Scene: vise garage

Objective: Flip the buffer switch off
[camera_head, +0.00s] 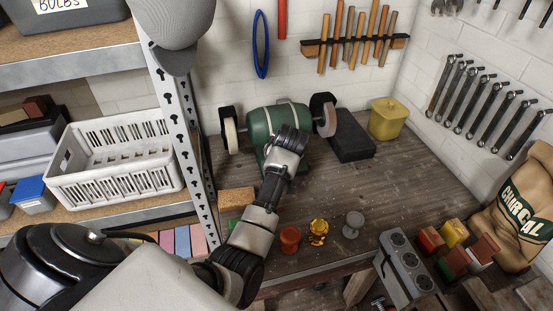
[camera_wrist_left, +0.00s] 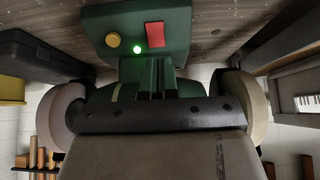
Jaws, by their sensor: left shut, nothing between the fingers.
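The green bench buffer (camera_head: 262,122) stands at the back of the wooden workbench, with a wheel at each end. My left gripper (camera_head: 290,140) is in front of its body and hides its lower front in the head view. The left wrist view shows the buffer's green base (camera_wrist_left: 185,20) with a red rectangular switch (camera_wrist_left: 154,35), a lit green light (camera_wrist_left: 137,49) and a yellow round knob (camera_wrist_left: 113,39). In that view my left gripper (camera_wrist_left: 164,75) is shut and empty, close to the base; I cannot tell whether it touches. My right gripper is not in view.
A black box (camera_head: 350,138) and a yellow canister (camera_head: 387,119) stand right of the buffer. An orange, a yellow and a grey small piece stand along the bench's front edge. A metal shelf with a white basket (camera_head: 115,160) is at left. The bench's right middle is clear.

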